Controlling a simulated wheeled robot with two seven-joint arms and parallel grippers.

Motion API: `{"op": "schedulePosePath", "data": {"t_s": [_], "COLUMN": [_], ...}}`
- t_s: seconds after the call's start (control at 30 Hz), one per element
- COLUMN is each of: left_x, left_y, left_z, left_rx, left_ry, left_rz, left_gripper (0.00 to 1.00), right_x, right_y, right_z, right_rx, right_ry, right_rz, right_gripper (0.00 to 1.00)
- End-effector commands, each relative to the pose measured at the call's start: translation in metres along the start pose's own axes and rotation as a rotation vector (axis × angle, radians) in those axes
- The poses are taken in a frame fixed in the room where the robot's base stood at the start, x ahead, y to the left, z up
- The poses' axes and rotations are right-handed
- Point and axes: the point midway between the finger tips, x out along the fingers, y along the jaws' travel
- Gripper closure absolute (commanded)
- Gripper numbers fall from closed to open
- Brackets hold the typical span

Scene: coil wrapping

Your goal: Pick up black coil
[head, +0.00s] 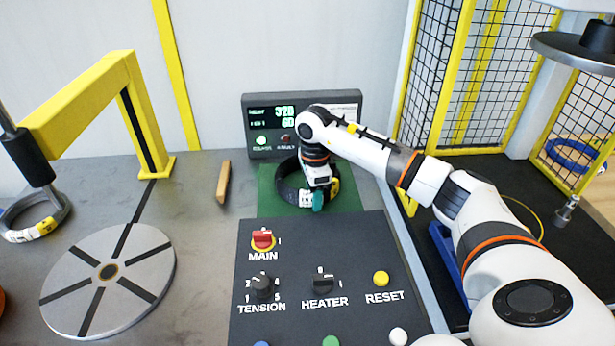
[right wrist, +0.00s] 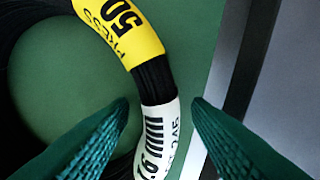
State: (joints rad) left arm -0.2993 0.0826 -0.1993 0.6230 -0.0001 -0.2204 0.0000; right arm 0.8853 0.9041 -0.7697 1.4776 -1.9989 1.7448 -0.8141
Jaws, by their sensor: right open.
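The black coil (head: 290,182) lies flat on a green mat (head: 348,202) behind the control panel. In the right wrist view the coil (right wrist: 153,80) carries a yellow label (right wrist: 120,30) and a white label (right wrist: 160,130) with print. My right gripper (head: 317,201) is over the coil's near right part and hides some of it. In the right wrist view its two teal fingers (right wrist: 160,104) are open, one on each side of the coil's rim at the white label. I cannot tell whether they touch it. My left gripper is not in view.
A control panel (head: 285,225) with knobs and buttons lies in front of the mat. A display box (head: 262,140) stands behind it. A round grey plate (head: 75,275), a yellow frame (head: 85,92) and another ring (head: 45,225) are at left. A wooden bar (head: 223,182) lies left of the mat.

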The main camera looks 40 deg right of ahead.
Motion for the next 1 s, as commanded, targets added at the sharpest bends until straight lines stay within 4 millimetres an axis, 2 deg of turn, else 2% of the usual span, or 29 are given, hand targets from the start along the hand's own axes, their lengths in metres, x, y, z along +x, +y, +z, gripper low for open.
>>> {"op": "schedulePosePath", "data": {"t_s": [0.27,0.57,1.0], "left_x": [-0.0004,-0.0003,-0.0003], "left_y": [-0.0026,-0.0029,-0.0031], "left_z": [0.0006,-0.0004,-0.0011], "left_rx": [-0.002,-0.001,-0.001], "left_ry": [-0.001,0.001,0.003], "left_rz": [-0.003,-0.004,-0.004], "left_gripper": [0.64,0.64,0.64], "right_x": [0.0052,0.0048,0.0045], "right_y": [0.0001,0.0000,0.0001], "right_z": [-0.0001,0.0000,0.0001], "right_rx": [-0.001,-0.001,0.000], "right_ry": [0.000,0.000,0.000], "right_rz": [0.001,0.001,0.001], "right_gripper": [0.55,1.00,1.00]}}
